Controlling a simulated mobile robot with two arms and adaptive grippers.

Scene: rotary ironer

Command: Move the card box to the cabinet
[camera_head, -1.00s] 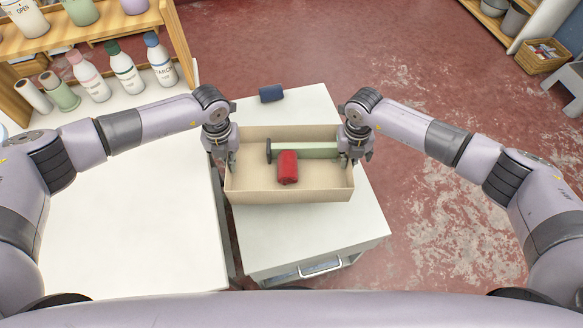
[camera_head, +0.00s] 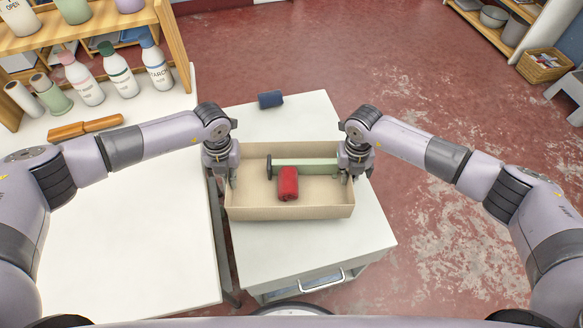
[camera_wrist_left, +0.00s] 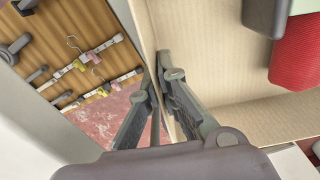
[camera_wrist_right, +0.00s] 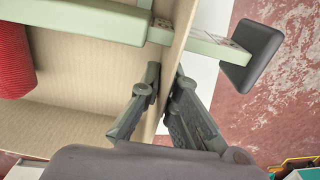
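The open tan card box (camera_head: 290,211) is over the white top of the cabinet (camera_head: 330,250); I cannot tell if it rests on it. The box looks level.
A dark blue roll (camera_head: 270,99) lies at the cabinet's back. A white table (camera_head: 130,230) stands close on the left, with wooden-coloured pieces (camera_head: 85,127), bottles (camera_head: 118,69) and a wooden shelf (camera_head: 70,35). Open red floor (camera_head: 450,200) is on the right.

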